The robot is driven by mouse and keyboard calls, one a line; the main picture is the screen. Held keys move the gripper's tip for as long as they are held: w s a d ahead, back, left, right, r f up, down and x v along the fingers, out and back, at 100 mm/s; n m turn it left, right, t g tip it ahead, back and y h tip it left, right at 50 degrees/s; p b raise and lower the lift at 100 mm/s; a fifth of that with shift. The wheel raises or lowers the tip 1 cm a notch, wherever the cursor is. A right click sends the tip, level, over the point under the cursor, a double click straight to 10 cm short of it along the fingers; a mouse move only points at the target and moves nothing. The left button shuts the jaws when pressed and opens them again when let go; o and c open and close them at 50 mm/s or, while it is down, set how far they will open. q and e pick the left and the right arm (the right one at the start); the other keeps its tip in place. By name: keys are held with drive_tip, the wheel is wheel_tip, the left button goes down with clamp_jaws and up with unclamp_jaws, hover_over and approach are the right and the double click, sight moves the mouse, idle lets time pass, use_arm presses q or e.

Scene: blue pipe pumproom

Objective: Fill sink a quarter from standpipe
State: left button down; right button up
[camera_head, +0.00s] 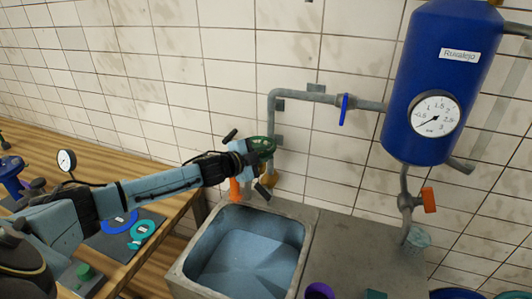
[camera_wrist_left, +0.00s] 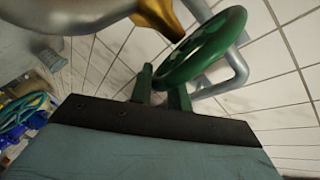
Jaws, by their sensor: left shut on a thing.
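The standpipe's green handwheel (camera_head: 264,145) is on the wall pipe above the sink's back edge. My left gripper (camera_head: 250,150) is shut on the handwheel's rim. The left wrist view shows both fingers (camera_wrist_left: 160,93) at the green handwheel (camera_wrist_left: 208,48), with a brass spout (camera_wrist_left: 158,20) close by. In the head view the brass part (camera_head: 268,180) sits below the wheel, partly hidden. The grey stone sink (camera_head: 302,262) is below. Its inside looks pale blue; a shallow layer of water seems to lie there, but its depth is hard to tell. My right gripper is out of view.
A blue tank (camera_head: 440,60) with a gauge hangs at right. Its pipe has a blue lever (camera_head: 344,109); an orange-handled valve (camera_head: 429,200) is below. A wooden bench (camera_head: 165,215) with rings and a gauge stands left. A purple cup (camera_head: 319,291) is beside the sink.

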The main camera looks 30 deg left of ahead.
use_arm(q)
drive_tip(key=shift+s+f+m+g+h, duration=0.3)
drive_tip(key=shift+f+m+h, duration=0.1)
drive_tip(key=shift+h, duration=0.1)
drive_tip(key=c, duration=1.6)
unclamp_jaws()
drive_tip(key=shift+o, duration=1)
drive_tip(key=shift+w+a+r, duration=0.1)
drive_tip(key=shift+r, duration=0.05)
drive_tip(key=b+v, duration=0.2)
drive_tip(key=v, duration=1.1)
drive_tip(key=shift+s, duration=0.25)
